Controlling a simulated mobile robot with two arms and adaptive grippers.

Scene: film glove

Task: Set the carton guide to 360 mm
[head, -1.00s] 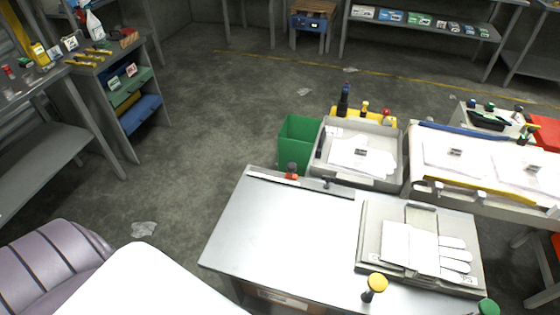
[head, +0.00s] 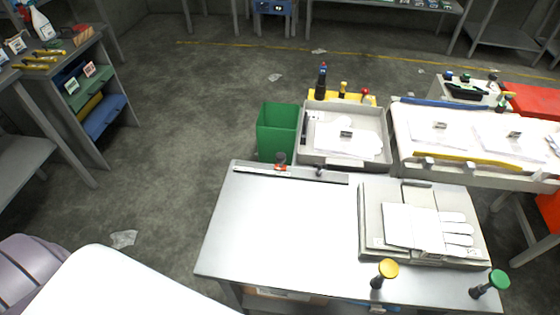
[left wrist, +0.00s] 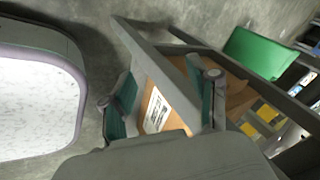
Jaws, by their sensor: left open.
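A dark rail (head: 300,177) runs along the back left edge of the grey metal bench (head: 275,225). A dark slider with a red part (head: 281,160) stands on it, likely the carton guide. A small dark knob (head: 319,172) is farther right on the rail. Scale marks are too small to read. My left gripper (left wrist: 166,98) shows only in the left wrist view, open. Beyond its fingers is a brown carton (left wrist: 183,95) with a white label, under the bench; I see nothing held. My right gripper is not in view.
A tray with white gloves (head: 413,225) lies on the bench's right side. Yellow (head: 388,268) and green (head: 499,279) knobs stand at the front edge. A green bin (head: 277,132) and a grey tray (head: 345,140) are behind. The floor to the left is mostly clear.

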